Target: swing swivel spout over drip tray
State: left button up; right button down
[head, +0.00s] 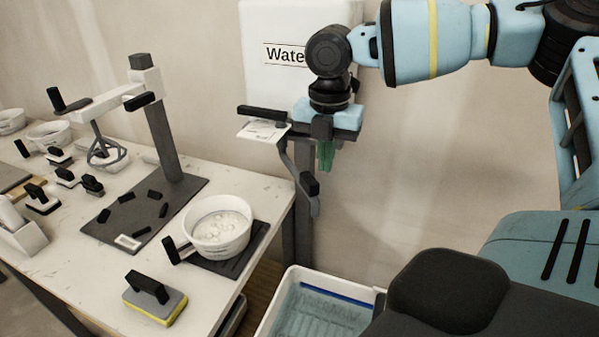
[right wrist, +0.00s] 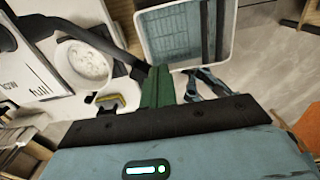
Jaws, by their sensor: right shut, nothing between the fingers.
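The swivel spout (head: 300,178) is a grey curved arm. It hangs under the black valve handle at the white water tank (head: 290,25), with a black grip piece (head: 311,184) near its lower end. My right gripper (head: 324,156) has green fingers, which are closed and empty, just right of the spout's upper part; I cannot tell whether they touch it. The closed fingers also show in the right wrist view (right wrist: 157,88). A white-rimmed tray (head: 272,312), apparently the drip tray, stands low below the spout; it also shows in the right wrist view (right wrist: 144,35). My left gripper is not in view.
The white worktable (head: 262,188) on the left holds a white bowl (head: 218,238), a sponge float (head: 155,300), a mixer stand (head: 165,130) and several small black-handled tools. The plain wall right of the tank is clear.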

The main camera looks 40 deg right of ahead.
aim_at(304, 173)
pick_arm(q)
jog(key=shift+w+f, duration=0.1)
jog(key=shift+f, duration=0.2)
pick_arm(e)
notch_tip(304, 173, down, 2)
jog(key=shift+f, duration=0.1)
pick_arm(q)
jog(key=shift+b, duration=0.3)
pick_arm(e)
jog(key=shift+a, duration=0.15)
jog(key=shift+w+a+b, duration=0.15)
jog(key=shift+w+a, duration=0.15)
jog(key=shift+a, duration=0.7)
jog(key=shift+w+a+b, duration=0.15)
jog(key=shift+w+a, duration=0.1)
jog(key=shift+a, duration=0.75)
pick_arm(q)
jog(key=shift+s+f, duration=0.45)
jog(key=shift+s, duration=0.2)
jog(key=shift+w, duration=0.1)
